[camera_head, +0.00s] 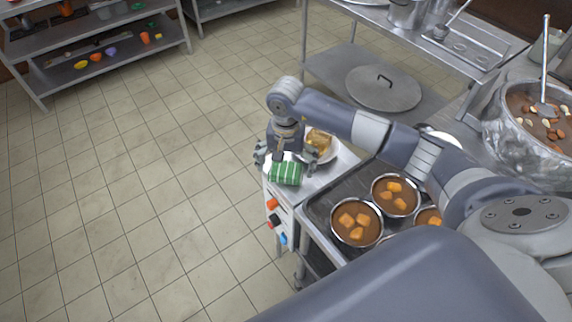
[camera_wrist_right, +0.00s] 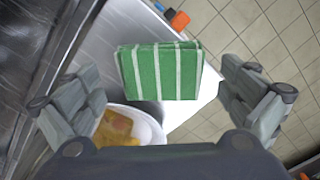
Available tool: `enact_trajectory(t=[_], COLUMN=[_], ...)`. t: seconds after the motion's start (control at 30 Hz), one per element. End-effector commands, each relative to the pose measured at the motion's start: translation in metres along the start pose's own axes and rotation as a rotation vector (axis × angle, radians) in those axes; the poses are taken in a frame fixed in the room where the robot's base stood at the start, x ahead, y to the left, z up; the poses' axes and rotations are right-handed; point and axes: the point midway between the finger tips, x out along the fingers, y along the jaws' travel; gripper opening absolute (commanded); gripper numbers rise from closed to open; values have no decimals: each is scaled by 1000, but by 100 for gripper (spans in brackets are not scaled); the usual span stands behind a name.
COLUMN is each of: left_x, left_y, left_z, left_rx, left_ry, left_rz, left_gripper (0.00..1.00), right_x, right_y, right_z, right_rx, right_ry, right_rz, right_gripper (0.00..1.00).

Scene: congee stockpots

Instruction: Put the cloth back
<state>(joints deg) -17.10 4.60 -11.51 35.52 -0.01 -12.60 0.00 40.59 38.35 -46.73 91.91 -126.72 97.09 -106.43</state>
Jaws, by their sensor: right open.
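The cloth (camera_head: 286,174) is green with white stripes and folded. It lies on the small steel side table (camera_head: 328,178), near its front left corner. It also shows in the right wrist view (camera_wrist_right: 160,72), between the two fingers and a little beyond them. My right gripper (camera_head: 287,160) is open above the cloth, and its fingers (camera_wrist_right: 165,100) stand apart on either side without holding it. Whether they touch the cloth I cannot tell. My left gripper does not show in either view.
A white plate (camera_head: 330,153) with food (camera_head: 318,141) sits right behind the cloth, close to my right gripper. Several bowls of soup (camera_head: 357,222) stand on a dark tray to the right. Coloured items (camera_head: 272,204) hang at the table's left side. Floor is free to the left.

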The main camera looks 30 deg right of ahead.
Motion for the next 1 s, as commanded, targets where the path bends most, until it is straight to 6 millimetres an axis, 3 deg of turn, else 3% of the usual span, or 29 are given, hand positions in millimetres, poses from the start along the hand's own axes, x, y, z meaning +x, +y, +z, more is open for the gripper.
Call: enact_trajectory(t=[0.07, 0.17, 0.4, 0.6, 0.8, 1.0], left_x=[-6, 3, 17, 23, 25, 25], left_y=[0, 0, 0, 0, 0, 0], left_z=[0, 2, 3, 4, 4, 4], left_rx=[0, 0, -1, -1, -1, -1], left_ry=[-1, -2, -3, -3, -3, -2], left_rz=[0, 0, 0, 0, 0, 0], left_gripper=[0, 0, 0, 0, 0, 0], right_x=[-5, -19, -71, -105, -121, -123], right_y=[0, -1, 0, 0, 0, 0], right_z=[0, -2, -2, -1, 0, 0], right_rx=[0, -1, 0, 0, 1, 1], right_ry=[-1, 6, 7, 3, 1, 0], right_rz=[0, -4, -3, -2, 0, 0], right_gripper=[99, 99, 99, 99, 99, 99])
